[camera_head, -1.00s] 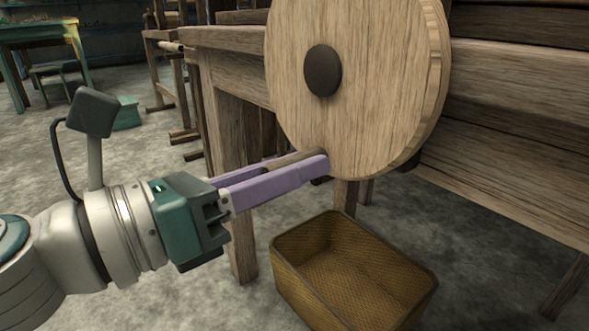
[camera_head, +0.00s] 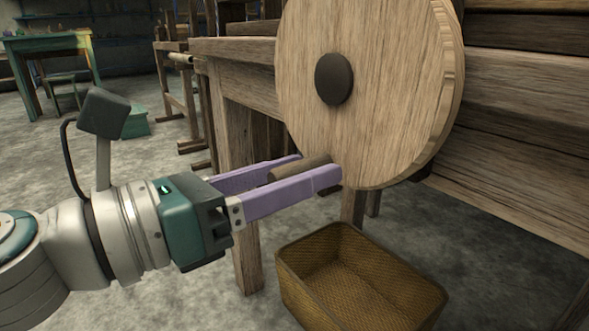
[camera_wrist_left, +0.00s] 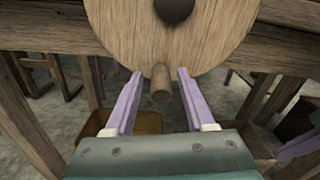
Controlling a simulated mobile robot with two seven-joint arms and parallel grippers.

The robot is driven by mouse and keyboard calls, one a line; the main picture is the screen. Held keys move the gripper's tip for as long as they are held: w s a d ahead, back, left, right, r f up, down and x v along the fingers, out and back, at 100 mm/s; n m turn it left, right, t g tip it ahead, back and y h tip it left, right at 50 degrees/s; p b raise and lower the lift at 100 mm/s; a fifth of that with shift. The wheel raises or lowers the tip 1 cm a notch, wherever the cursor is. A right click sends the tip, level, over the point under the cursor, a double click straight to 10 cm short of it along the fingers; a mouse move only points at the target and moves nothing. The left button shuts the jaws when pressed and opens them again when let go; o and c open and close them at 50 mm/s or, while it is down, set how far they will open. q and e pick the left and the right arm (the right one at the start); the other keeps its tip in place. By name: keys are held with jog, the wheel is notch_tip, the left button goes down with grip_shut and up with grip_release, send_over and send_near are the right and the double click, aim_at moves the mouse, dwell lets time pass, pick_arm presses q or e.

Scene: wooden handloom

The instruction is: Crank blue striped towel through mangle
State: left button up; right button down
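The mangle's round wooden wheel (camera_head: 400,110) with a dark hub (camera_head: 333,79) fills the upper middle of the head view. Its crank handle (camera_head: 300,167), a short wooden peg, sticks out low on the wheel. My left gripper (camera_head: 318,168) is open, one lavender finger on each side of the handle. The left wrist view shows the handle (camera_wrist_left: 161,84) between the fingers with a gap on both sides. A lavender piece at that view's right edge looks like part of my right gripper (camera_wrist_left: 300,146); its opening is hidden. I see no blue striped towel.
A woven yellow-brown basket (camera_head: 350,285) stands on the floor below the wheel and looks empty. Wooden frame posts (camera_head: 240,200) and beams stand behind my left gripper. A green table (camera_head: 45,45) is far back left. Grey floor lies open on the left.

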pick_arm(q)
jog(key=v, duration=1)
jog(key=shift+p, duration=0.3)
